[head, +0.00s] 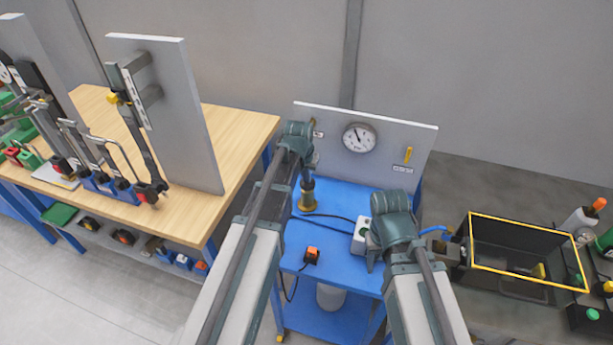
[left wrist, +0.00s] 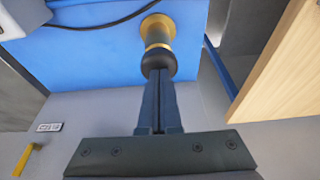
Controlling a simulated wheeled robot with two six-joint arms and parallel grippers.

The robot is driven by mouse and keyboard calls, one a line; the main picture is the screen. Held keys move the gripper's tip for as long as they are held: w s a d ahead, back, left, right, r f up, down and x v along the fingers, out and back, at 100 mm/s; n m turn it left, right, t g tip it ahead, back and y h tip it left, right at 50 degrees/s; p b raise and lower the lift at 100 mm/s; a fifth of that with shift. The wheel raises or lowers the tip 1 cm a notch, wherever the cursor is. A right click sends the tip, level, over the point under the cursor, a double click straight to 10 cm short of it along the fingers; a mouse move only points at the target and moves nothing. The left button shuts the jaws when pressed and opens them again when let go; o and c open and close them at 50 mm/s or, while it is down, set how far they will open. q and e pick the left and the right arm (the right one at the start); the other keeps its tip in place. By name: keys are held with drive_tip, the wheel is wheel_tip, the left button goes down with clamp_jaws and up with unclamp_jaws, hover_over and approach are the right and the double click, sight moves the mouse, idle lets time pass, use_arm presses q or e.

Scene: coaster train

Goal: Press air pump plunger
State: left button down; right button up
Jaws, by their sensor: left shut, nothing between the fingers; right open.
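The air pump (head: 307,199) stands upright on the blue cart top (head: 335,195), with a gold base and a dark body. In the left wrist view its black plunger knob (left wrist: 158,62) and gold flange (left wrist: 160,22) show. My left gripper (left wrist: 159,78) is shut and empty, its tips right at the knob; I cannot tell whether they touch it. In the head view my left wrist hides the top of the pump. My right gripper (head: 372,262) is open over the cart's right side, partly hidden by its own wrist.
A round gauge (head: 359,138) and a yellow lever (head: 408,154) are on the grey panel behind. A white box (head: 360,236) with cables and an orange-black switch (head: 312,256) sit on the cart. A wooden bench (head: 235,125) is left, a black crate (head: 480,215) right.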

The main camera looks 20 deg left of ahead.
use_arm(q)
drive_tip(key=shift+s, duration=0.2)
drive_tip(key=shift+w+r+p, duration=0.15)
drive_tip(key=shift+r+p, duration=0.2)
drive_tip(key=shift+p, duration=0.25)
drive_tip(key=w+p+v, duration=0.1)
drive_tip(key=p+v, duration=1.1)
drive_tip(key=v, duration=0.1)
drive_tip(key=shift+r+p, duration=0.25)
drive_tip(key=shift+p, duration=0.15)
wheel_tip(320, 180, up, 5)
drive_tip(key=p, duration=0.5)
drive_tip(key=shift+d+r, duration=0.1)
drive_tip(key=shift+r, duration=0.1)
